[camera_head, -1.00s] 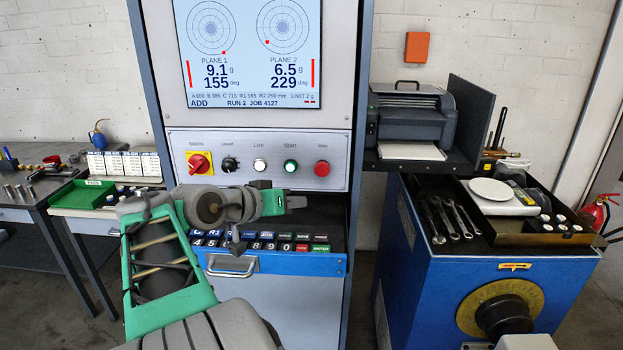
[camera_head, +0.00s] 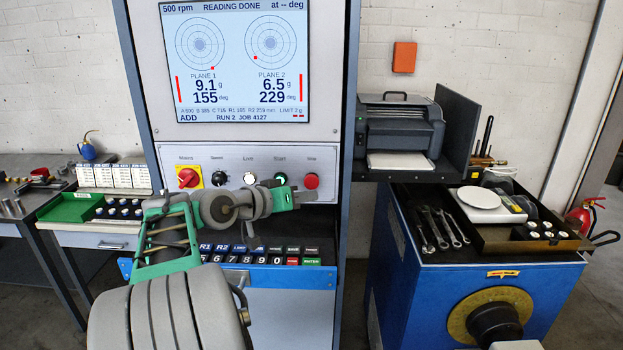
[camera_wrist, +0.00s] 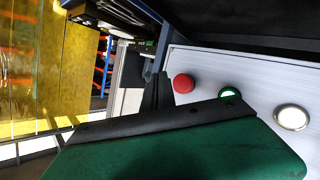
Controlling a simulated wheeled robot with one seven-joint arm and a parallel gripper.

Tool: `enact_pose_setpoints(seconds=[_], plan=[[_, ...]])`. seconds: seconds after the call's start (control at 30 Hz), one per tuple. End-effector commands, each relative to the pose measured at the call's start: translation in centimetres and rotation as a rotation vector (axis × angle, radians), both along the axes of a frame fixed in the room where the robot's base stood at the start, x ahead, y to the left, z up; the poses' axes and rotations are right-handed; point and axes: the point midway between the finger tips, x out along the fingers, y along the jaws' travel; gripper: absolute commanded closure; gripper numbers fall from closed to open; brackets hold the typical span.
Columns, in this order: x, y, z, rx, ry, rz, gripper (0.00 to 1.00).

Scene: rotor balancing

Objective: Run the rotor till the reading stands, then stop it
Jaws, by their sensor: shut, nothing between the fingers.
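The screen (camera_head: 238,65) reads 500 rpm, READING DONE, with 9.1 g at 155 deg for plane 1 and 6.5 g at 229 deg for plane 2. Below it, the button panel holds a green start button (camera_head: 280,179) and a red stop button (camera_head: 311,181). The wrist view shows the red button (camera_wrist: 183,83) and green button (camera_wrist: 229,94) too. My gripper (camera_head: 312,196) is shut and empty, its tip just below the red button in the picture; contact cannot be told. The rotor itself is not clearly seen.
A red-yellow mains switch (camera_head: 188,178), black speed knob (camera_head: 219,178) and white button (camera_head: 250,178) share the panel. The keypad (camera_head: 262,255) lies below my arm. A printer (camera_head: 400,125) and blue machine (camera_head: 412,310) stand right; a bench (camera_head: 30,210) stands left.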

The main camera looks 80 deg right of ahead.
Motion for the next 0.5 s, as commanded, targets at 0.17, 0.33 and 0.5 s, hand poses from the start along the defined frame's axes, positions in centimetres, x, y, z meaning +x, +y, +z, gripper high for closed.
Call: enact_pose_setpoints(seconds=[0.17,0.33,0.5], plan=[[0.5,-2.1,0.2,0.0,0.0,-0.001,1.0],[0.6,-3.0,0.0,-0.001,0.0,-0.001,1.0],[0.7,-3.0,0.0,0.0,-0.001,0.0,1.0]])
